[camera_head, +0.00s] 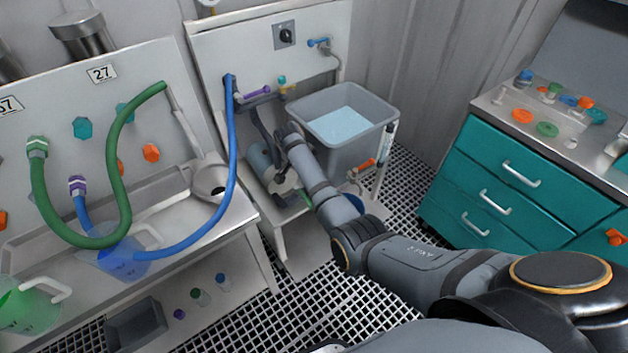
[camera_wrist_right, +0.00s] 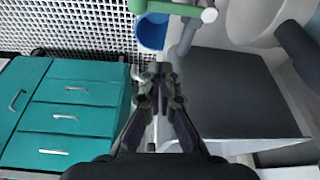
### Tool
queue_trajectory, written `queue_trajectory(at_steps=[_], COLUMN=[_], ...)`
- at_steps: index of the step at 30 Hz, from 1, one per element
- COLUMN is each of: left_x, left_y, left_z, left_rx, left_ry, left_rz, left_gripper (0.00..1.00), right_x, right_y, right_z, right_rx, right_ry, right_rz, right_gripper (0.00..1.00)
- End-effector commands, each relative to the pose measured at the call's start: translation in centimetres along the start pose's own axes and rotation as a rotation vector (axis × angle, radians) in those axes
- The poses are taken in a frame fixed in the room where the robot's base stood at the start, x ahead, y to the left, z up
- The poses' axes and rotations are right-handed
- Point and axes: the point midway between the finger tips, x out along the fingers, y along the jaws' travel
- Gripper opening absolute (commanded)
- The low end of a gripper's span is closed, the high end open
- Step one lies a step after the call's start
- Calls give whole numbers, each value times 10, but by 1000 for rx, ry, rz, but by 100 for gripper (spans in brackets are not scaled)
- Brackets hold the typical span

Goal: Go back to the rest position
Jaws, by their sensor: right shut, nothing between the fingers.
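My right arm (camera_head: 315,180) comes in from the lower right of the head view and reaches to the sink stand beside the grey tub (camera_head: 372,135). My right gripper (camera_wrist_right: 160,78) is in the middle of the wrist view, its fingertips together with nothing held between them. In the head view the gripper end is dark and small among the fittings of the stand, so its fingers are hard to make out. My left gripper is in neither view.
The tub holds pale blue liquid. A teal drawer cabinet (camera_head: 510,185) stands at right; it also shows in the wrist view (camera_wrist_right: 75,110). A blue bucket (camera_wrist_right: 152,32) is near the gripper. A bench with green (camera_head: 122,180) and blue hoses (camera_head: 233,150) is at left. Grated floor (camera_head: 400,210) lies between.

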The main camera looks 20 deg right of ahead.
Motion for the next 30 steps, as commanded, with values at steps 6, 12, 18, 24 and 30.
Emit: queue_trajectory(at_steps=[6,12,18,24,30], left_x=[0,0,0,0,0], left_y=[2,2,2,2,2], left_z=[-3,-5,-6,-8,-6], left_rx=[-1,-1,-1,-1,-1], left_ry=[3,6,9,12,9], left_rz=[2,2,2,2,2], left_gripper=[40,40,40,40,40], right_x=[-4,0,35,34,7], right_y=[0,4,71,170,227], right_z=[0,1,12,31,46], right_rx=[0,-10,-223,-602,-865], right_ry=[0,-2,-37,-32,-7], right_rz=[0,0,-44,-145,-217], right_gripper=[0,0,0,0,0])
